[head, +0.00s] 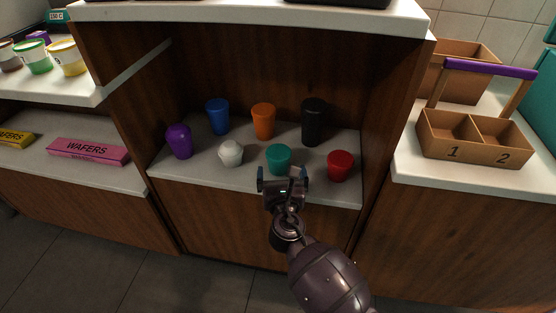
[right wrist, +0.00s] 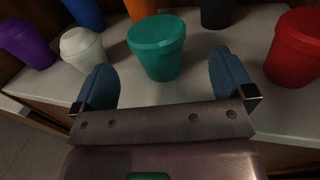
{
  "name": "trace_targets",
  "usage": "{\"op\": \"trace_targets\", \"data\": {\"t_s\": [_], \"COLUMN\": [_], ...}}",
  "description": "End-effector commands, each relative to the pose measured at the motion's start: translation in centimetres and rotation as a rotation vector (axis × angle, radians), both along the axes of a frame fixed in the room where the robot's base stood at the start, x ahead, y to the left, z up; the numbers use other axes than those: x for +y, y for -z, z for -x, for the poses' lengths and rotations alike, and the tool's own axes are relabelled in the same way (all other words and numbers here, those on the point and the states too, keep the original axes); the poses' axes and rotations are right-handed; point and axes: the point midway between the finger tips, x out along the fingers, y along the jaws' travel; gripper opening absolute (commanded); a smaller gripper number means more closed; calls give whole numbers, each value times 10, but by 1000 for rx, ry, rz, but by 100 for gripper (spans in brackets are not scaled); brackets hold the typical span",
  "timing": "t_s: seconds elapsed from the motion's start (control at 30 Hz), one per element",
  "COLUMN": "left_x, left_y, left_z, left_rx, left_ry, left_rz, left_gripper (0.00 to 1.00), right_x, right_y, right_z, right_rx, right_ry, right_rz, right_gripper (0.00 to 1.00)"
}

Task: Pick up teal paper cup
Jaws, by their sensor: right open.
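The teal paper cup (head: 279,157) stands upright near the front of the cabinet shelf, between the white cup and the red cup. It also shows in the right wrist view (right wrist: 159,50), just beyond the fingertips and between their lines. My right gripper (head: 282,174) is open and empty in front of the teal cup, at the shelf's front edge. Its two blue fingers show apart in the right wrist view (right wrist: 160,78). My left gripper is not in view.
Beside the teal cup stand a white cup (head: 231,153) and a red cup (head: 340,165). Purple (head: 179,141), blue (head: 218,117), orange (head: 263,121) and black (head: 313,121) cups stand left and behind. The upper counter (head: 250,12) overhangs the shelf. A divided caddy (head: 474,152) is right.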

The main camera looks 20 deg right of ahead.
Motion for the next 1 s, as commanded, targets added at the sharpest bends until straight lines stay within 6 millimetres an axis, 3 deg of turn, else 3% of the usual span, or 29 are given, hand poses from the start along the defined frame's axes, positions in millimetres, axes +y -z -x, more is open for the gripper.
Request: {"op": "trace_targets", "data": {"t_s": [0.4, 0.73, 0.77, 1.0], "left_x": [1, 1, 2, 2], "left_y": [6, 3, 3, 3], "left_z": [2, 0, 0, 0], "left_rx": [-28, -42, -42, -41], "left_ry": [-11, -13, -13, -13], "left_rz": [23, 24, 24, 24], "left_gripper": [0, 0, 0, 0], "right_x": [-11, -13, -13, -13], "right_y": [-1, -4, -4, -3], "right_z": [-43, -49, -49, -48], "right_rx": [2, 0, 0, 0], "right_ry": [0, 0, 0, 0], "right_rz": [0, -1, -1, -1], "right_gripper": [100, 100, 98, 62]}}
